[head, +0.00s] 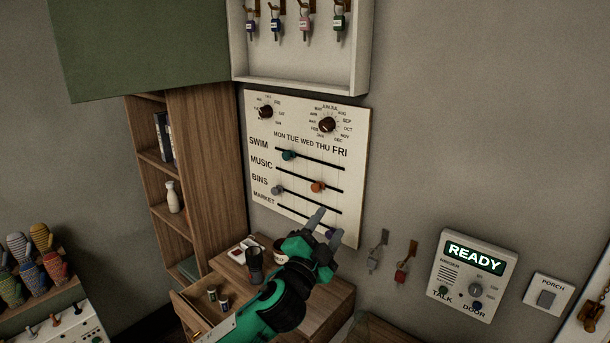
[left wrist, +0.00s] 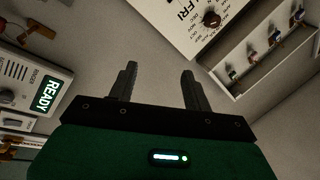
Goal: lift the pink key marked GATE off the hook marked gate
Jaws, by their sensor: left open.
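A pink key (head: 305,22) hangs on a hook in the white key box (head: 300,75) at the top of the head view. Its tag lettering is too small to read, and the hook labels cannot be read. Blue, purple and green keys hang beside it. My left gripper (head: 328,226) is open and empty, well below the box, in front of the lower right part of the calendar board. In the left wrist view my open fingers (left wrist: 158,70) have nothing between them, and the key box (left wrist: 240,90) shows tilted at the right. My right gripper is not in view.
The calendar board (head: 355,150) with sliders and dials is below the box. A green panel (head: 140,45) stands left of the box. A grey item (head: 373,262) and a red item (head: 401,272) hang right of my gripper, near the READY intercom (head: 470,275). The wall right of the box is bare.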

